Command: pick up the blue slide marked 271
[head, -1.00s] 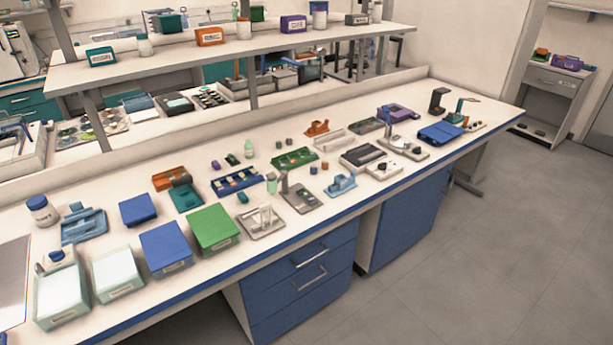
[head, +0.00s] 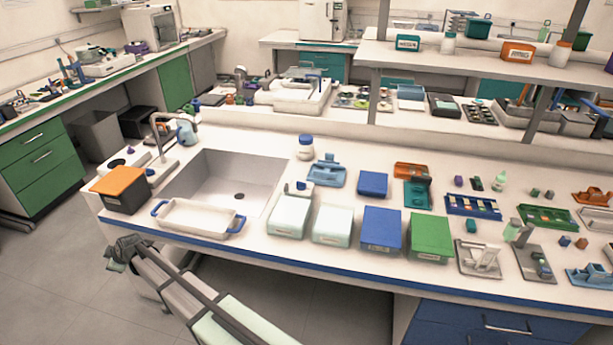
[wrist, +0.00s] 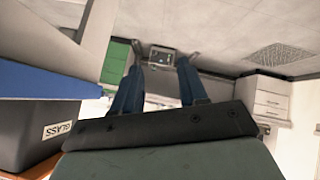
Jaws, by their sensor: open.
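No slide marked 271 can be made out; markings in the head view are too small to read. A blue rack (head: 473,206) and a green rack (head: 547,217) on the bench hold several small pieces. Two blue boxes, a larger one (head: 381,231) and a smaller one (head: 372,184), stand left of the racks. My gripper (head: 122,252) is at the lower left, in front of the sink bench and far from the racks. In the wrist view, its two dark blue fingers (wrist: 158,85) are apart with nothing between them.
A sink (head: 238,190), a white tray with blue handles (head: 200,218) and an orange-topped dark box (head: 120,189) are at the bench's left end. The wrist view shows a dark bin marked GLASS (wrist: 40,125) close at left. White and green boxes line the front.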

